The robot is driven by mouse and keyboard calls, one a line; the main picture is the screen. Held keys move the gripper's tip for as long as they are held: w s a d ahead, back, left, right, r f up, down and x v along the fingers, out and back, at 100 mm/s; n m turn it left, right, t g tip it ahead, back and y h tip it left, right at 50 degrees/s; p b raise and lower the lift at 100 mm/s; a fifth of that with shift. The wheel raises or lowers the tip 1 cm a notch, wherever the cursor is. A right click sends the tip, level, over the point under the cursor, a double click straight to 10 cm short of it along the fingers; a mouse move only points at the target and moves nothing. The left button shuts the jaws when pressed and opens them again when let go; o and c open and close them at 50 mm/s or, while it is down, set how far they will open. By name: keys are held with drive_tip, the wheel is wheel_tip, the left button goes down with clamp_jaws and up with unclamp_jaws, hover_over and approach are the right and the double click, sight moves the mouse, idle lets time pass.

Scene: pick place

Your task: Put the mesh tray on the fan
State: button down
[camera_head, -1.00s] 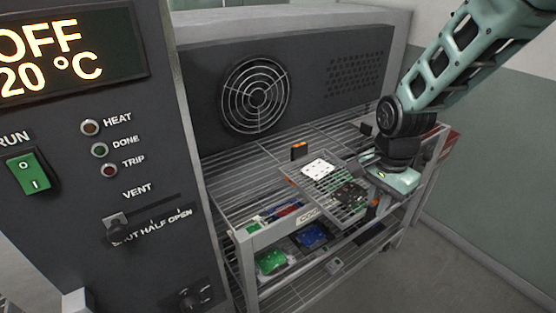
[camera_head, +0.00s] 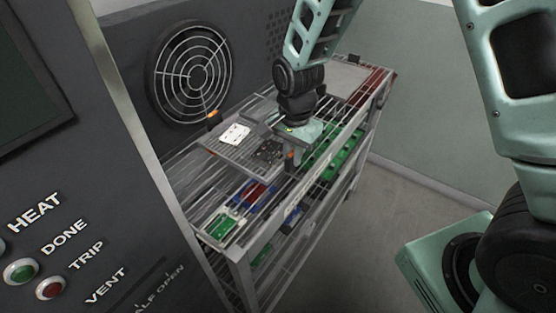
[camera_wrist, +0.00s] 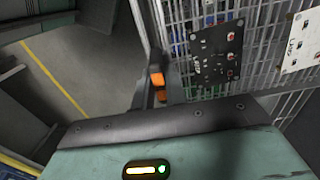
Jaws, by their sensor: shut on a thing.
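The mesh tray (camera_head: 240,154) is a wire grid carrying a white board (camera_head: 235,134) and a black board (camera_head: 268,151). My gripper (camera_head: 290,156) is shut on its right edge and holds it roughly level over the wire cart. In the wrist view, the tray's mesh (camera_wrist: 262,62) runs right of the orange-tipped finger (camera_wrist: 157,80), with the black board (camera_wrist: 217,54) and part of the white board (camera_wrist: 303,44) on it. The fan (camera_head: 192,76), a round grille on the dark rear panel, is behind and left of the tray, apart from it.
The wire cart (camera_head: 240,250) has several green, red and blue boards on its shelves. A control panel (camera_head: 75,230) with lamps fills the left foreground. Grey floor (camera_head: 370,220) is open to the right. A yellow floor line (camera_wrist: 55,80) shows in the wrist view.

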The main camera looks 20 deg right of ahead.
drive_tip(key=shift+f+p, duration=0.55)
drive_tip(key=shift+f, duration=2.35)
drive_tip(key=shift+f, duration=0.2)
drive_tip(key=c, duration=1.4)
unclamp_jaws()
drive_tip(key=shift+c, duration=0.2)
drive_tip(key=shift+r, duration=0.1)
